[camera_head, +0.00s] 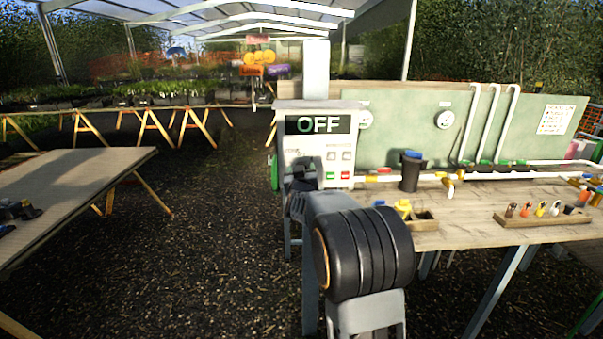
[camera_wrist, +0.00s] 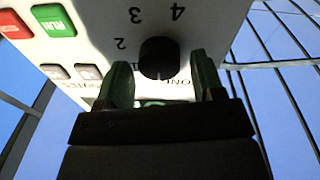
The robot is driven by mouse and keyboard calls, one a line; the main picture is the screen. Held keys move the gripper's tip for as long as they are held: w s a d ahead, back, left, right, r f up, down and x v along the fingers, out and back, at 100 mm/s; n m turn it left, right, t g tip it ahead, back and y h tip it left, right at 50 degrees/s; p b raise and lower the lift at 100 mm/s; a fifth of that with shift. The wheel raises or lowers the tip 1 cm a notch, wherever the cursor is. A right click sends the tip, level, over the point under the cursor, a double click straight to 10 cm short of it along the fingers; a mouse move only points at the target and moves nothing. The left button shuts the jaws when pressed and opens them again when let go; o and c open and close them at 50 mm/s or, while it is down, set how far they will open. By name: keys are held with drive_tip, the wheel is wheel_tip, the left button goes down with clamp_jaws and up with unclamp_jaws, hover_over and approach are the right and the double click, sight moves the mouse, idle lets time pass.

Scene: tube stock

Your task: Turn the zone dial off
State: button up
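The zone dial (camera_wrist: 157,52) is a round black knob on the white control box. In the wrist view the box appears upside down, with 2, 3 and 4 printed around the knob. My gripper (camera_wrist: 162,78) is open, with one dark green finger on each side of the knob's near edge. I cannot tell whether either finger touches it. The dial's pointer is not clear, and lettering near it is partly hidden. In the head view the control box (camera_head: 345,150) has a display (camera_head: 318,124) reading OFF; my arm hides the dial there.
A green RUN button (camera_wrist: 52,18), a red button (camera_wrist: 13,24) and grey buttons sit near the dial. A workbench (camera_head: 470,225) with a black cup (camera_head: 410,173) and a wooden tool rack (camera_head: 540,217) stands at right. Open gravel lies left, before another table (camera_head: 75,190).

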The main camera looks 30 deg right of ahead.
drive_tip(key=shift+o, duration=0.4)
drive_tip(key=b+v, duration=0.2)
drive_tip(key=v, duration=1.1)
drive_tip(key=shift+s+a, duration=0.2)
drive_tip(key=shift+s, duration=0.15)
drive_tip(key=shift+f, duration=0.1)
drive_tip(key=s+a+f+n+g+y, duration=0.1)
drive_tip(key=s+a+f+g+y, duration=0.3)
drive_tip(key=a+f+g+y, duration=0.5)
drive_tip(key=s+a+n+g+p, duration=0.2)
drive_tip(key=s+a+g+p, duration=0.2)
drive_tip(key=s, duration=1.2)
drive_tip(key=shift+s+a+f+n, duration=0.2)
drive_tip(key=shift+s+f+n, duration=0.1)
drive_tip(key=shift+f, duration=0.05)
